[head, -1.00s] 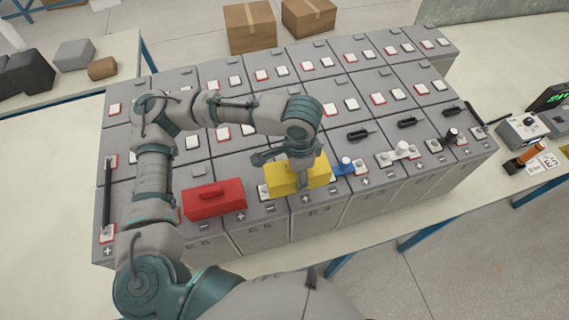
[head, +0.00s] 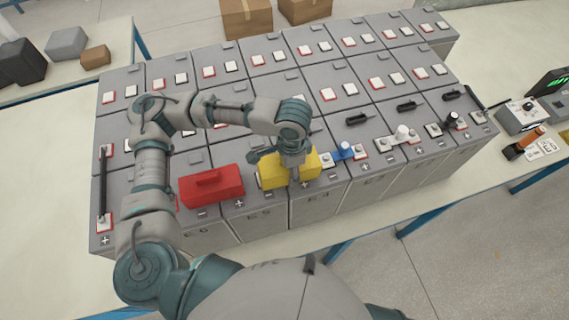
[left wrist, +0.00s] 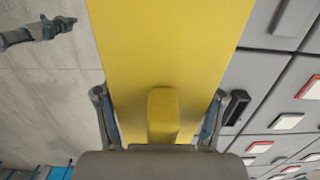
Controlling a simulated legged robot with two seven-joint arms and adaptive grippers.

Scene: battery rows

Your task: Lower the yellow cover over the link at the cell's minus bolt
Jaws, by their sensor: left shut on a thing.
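The yellow cover (head: 272,177) is over the front row of cells, between the red cover (head: 211,186) and a blue capped piece (head: 343,151). My left gripper (head: 293,170) is above it and shut on its raised handle. In the left wrist view the cover (left wrist: 170,45) fills the middle, with the handle (left wrist: 163,115) between the fingers. The link and minus bolt under the cover are hidden, and I cannot tell whether it touches the cell top. An arm end, seemingly my right gripper (left wrist: 40,30), shows small at the left wrist view's upper left.
Rows of grey cells with red- and white-edged terminals stand on the bench. A white-capped link (head: 401,134) and black-handled pieces (head: 358,119) lie to the right. A tester (head: 522,115) stands at the right end. A black bar (head: 103,188) is at the left.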

